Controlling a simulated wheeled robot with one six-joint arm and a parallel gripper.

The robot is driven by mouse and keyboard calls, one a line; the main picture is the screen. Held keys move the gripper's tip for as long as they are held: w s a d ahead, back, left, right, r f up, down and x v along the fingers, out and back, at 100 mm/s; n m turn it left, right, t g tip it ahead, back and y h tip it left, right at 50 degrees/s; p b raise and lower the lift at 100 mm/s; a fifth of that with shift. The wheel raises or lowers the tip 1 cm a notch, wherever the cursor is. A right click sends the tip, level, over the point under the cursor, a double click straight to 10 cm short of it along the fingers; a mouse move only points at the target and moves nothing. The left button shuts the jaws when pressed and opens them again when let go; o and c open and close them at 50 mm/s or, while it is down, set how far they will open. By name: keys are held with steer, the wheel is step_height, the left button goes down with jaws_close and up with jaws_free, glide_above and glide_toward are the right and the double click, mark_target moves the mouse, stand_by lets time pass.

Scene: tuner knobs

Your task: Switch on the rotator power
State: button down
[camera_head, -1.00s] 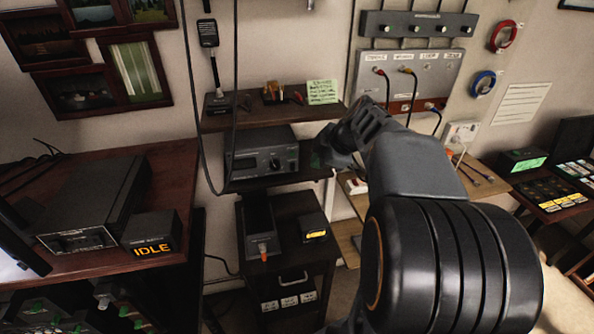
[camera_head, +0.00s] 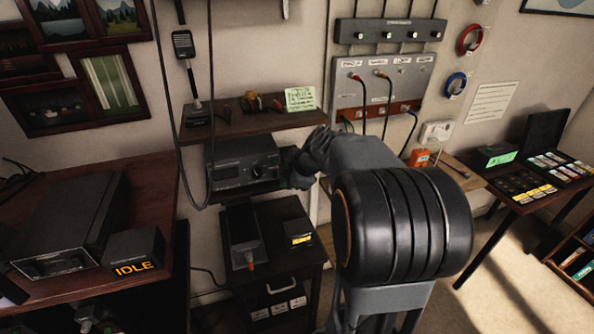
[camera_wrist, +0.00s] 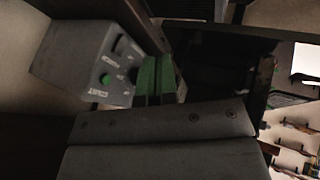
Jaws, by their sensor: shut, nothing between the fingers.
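A grey box (camera_wrist: 85,60) with a green round button (camera_wrist: 105,79), a dark switch (camera_wrist: 120,45) and small white labels shows at the left in the wrist view. In the head view my gripper (camera_head: 293,170) is dark and partly hidden by my arm, close to the right end of a black radio-like unit (camera_head: 240,167).
A wall shelf (camera_head: 235,124) is above the black unit. A low dark cabinet below carries a box with an orange-tipped lever (camera_head: 243,235) and a box with a yellow display (camera_head: 298,232). A panel with plugged cables (camera_head: 380,85) hangs behind my arm. An IDLE display (camera_head: 133,260) is on the left desk.

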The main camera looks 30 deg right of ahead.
mark_target(275, 175)
steer(key=w+f, duration=0.1)
steer(key=w, duration=0.1)
steer(key=w+f+p, duration=0.1)
steer(key=shift+w+a+f+p, duration=0.15)
steer(key=shift+w+p, duration=0.15)
steer(key=shift+w, duration=0.1)
steer(key=shift+w+f, duration=0.15)
steer(key=shift+w, duration=0.6)
